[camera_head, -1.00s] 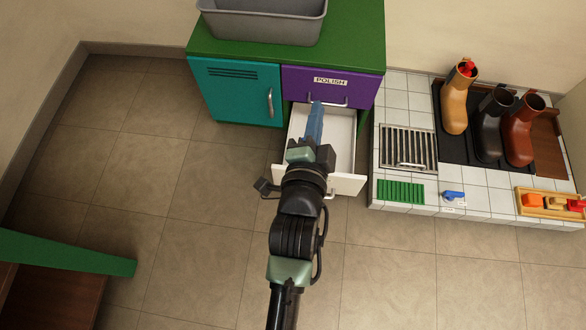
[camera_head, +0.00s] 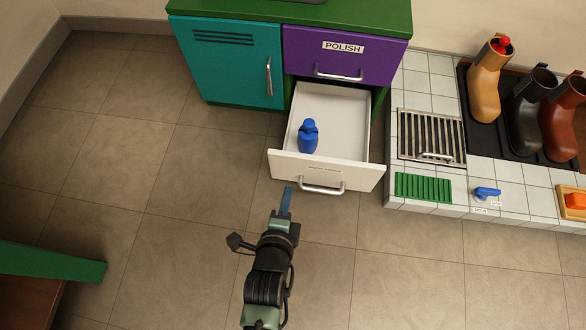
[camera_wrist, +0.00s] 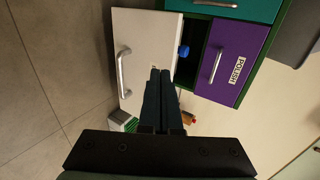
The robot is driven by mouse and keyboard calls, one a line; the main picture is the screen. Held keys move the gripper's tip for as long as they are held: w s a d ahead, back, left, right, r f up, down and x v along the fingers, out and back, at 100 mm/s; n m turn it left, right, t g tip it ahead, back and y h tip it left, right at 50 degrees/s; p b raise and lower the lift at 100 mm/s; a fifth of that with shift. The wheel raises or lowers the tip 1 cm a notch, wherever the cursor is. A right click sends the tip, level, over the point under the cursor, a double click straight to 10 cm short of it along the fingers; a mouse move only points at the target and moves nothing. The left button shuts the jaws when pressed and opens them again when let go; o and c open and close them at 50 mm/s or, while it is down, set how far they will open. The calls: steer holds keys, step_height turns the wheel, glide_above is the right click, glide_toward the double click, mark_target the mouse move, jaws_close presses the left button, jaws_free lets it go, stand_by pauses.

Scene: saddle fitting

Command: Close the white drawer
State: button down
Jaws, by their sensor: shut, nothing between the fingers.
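The white drawer (camera_head: 325,170) is pulled open below the purple POLISH drawer, with a silver bar handle (camera_head: 322,189) on its front. A blue bottle (camera_head: 308,136) stands inside it. In the wrist view the drawer front (camera_wrist: 148,50) lies ahead of the fingers, with its handle (camera_wrist: 123,74) to the left and the blue bottle cap (camera_wrist: 183,51) just past its edge. My gripper (camera_head: 287,192) is shut and empty, in front of the drawer near the left part of its front. I cannot tell whether the fingertips touch it.
The purple drawer (camera_head: 343,57) above is shut, and the teal door (camera_head: 231,65) at left is shut. A tiled platform (camera_head: 433,67) with boots, a grate and a green brush stands close at right. A green-edged bench (camera_head: 60,262) is at lower left. The floor between is clear.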

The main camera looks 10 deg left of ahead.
mark_target(295, 158)
steer(key=b+x, duration=0.1)
steer(key=x, duration=0.1)
steer(key=b+x, duration=0.2)
steer(key=x, duration=0.1)
steer(key=r+b+x, duration=0.1)
steer(key=b+x, duration=0.1)
steer(key=x, duration=0.1)
steer(key=shift+w, duration=0.55)
steer(key=shift+w+r, duration=0.1)
steer(key=shift+w, duration=0.3)
steer(key=shift+w+r, duration=0.1)
